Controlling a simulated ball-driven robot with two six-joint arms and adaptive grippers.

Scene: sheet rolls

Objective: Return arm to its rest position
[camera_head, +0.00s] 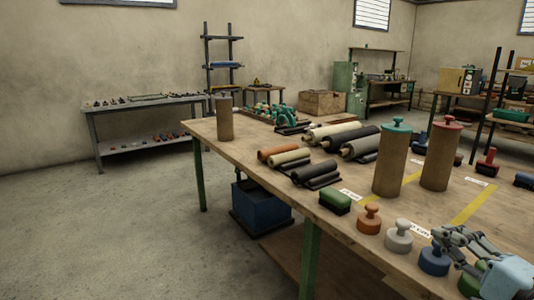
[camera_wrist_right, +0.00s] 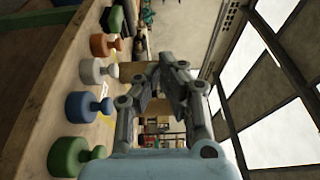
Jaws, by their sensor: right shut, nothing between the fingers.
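My right gripper (camera_head: 458,237) is at the lower right of the head view, over the near right part of the wooden table (camera_head: 240,140). Its fingers are shut and hold nothing. The right wrist view shows the same gripper (camera_wrist_right: 164,72), with its fingers drawn together in the middle. Close to it stand knobbed plugs: an orange one (camera_head: 369,219), a grey one (camera_head: 398,237), a blue one (camera_head: 434,258) and a green one partly hidden by the gripper. In the wrist view the green plug (camera_wrist_right: 70,157) shows at the lower left. My left gripper is not in view.
Two tall brown rolls stand upright, one with a green plug (camera_head: 397,125) and one with a red plug (camera_head: 445,122). Several sheet rolls (camera_head: 325,132) lie farther back. A green-topped brush (camera_head: 335,201) sits near the front edge. Floor left of the table is clear.

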